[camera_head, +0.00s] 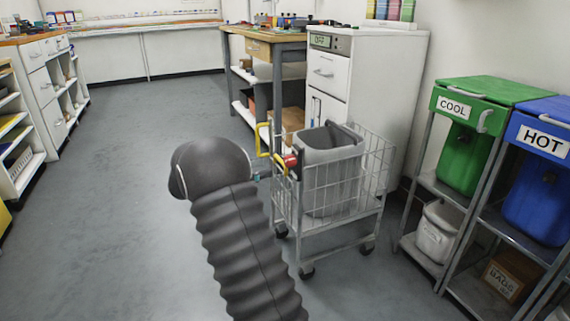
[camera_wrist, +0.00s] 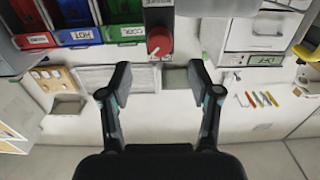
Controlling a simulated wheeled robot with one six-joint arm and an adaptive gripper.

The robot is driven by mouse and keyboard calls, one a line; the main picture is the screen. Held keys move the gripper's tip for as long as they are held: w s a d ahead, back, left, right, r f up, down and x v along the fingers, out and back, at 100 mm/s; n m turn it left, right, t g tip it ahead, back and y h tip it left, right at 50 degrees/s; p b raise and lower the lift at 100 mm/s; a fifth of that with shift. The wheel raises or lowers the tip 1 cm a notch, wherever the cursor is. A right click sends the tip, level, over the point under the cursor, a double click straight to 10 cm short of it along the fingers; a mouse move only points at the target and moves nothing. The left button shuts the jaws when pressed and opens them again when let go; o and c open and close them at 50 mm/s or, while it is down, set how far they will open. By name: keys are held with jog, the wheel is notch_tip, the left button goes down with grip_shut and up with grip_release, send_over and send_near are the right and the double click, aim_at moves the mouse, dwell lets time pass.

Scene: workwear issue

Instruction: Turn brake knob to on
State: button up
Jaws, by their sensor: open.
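The red brake knob (camera_head: 291,161) is on a dark mount at the left upper edge of the wire cart (camera_head: 340,222). In the wrist view the knob (camera_wrist: 160,42) shows at top centre, below a dark panel with small markings that I cannot read. My gripper (camera_wrist: 160,80) is open and empty. Its two fingers are spread wide, with the knob beyond the tips and roughly centred between them, not touched. In the head view my arm hides most of the gripper; only a small part shows left of the knob.
A grey bin (camera_head: 330,150) sits in the cart. A white cabinet (camera_head: 380,70) stands behind it; green COOL (camera_head: 465,140) and blue HOT (camera_head: 540,190) containers stand right on racks. The floor at left is clear.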

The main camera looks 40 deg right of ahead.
aim_at(285, 162)
jog(key=x, duration=0.8)
jog(key=c, duration=1.1)
